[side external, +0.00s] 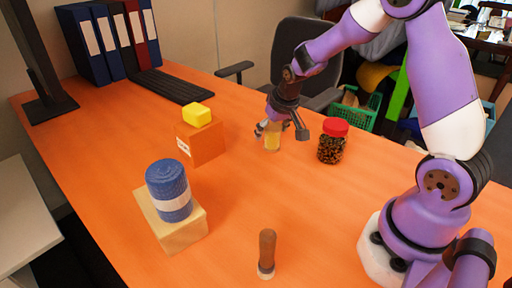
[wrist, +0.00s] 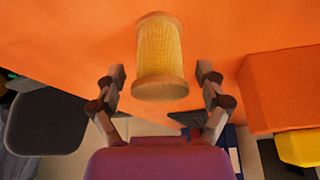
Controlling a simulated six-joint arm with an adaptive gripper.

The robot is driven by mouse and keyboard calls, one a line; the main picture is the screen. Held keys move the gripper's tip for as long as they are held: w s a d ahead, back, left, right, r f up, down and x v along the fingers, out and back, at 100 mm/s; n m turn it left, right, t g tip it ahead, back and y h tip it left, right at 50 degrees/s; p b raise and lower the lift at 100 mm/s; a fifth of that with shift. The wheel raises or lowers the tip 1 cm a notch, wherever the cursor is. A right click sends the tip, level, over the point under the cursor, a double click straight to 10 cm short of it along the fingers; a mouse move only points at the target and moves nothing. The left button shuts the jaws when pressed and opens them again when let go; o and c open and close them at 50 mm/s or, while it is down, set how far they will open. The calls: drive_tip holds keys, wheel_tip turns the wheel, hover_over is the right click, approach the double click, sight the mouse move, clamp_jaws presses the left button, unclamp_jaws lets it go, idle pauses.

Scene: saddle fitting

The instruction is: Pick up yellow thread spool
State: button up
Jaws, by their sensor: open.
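The yellow thread spool (wrist: 160,55) has pale wooden ends and stands on the orange table. In the side view the spool (side external: 272,138) is partly covered by my gripper (side external: 282,131), which is low over it. In the wrist view my gripper (wrist: 160,84) is open, with one finger on each side of the spool's near end. Gaps show between both fingers and the spool, so it is not held.
A jar with a red lid (side external: 333,142) stands close to the right of the spool. An orange box (side external: 201,142) with a yellow block (side external: 197,114) on top is to the left. A blue roll (side external: 169,190) on a tan block (side external: 190,236) and a wooden-handled tool (side external: 267,252) are nearer the front.

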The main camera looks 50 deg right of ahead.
drive_tip(key=shift+w+f, duration=0.2)
drive_tip(key=shift+f, duration=0.25)
drive_tip(key=shift+c, duration=0.4)
drive_tip(key=c, duration=1.1)
drive_tip(key=shift+r, duration=0.1)
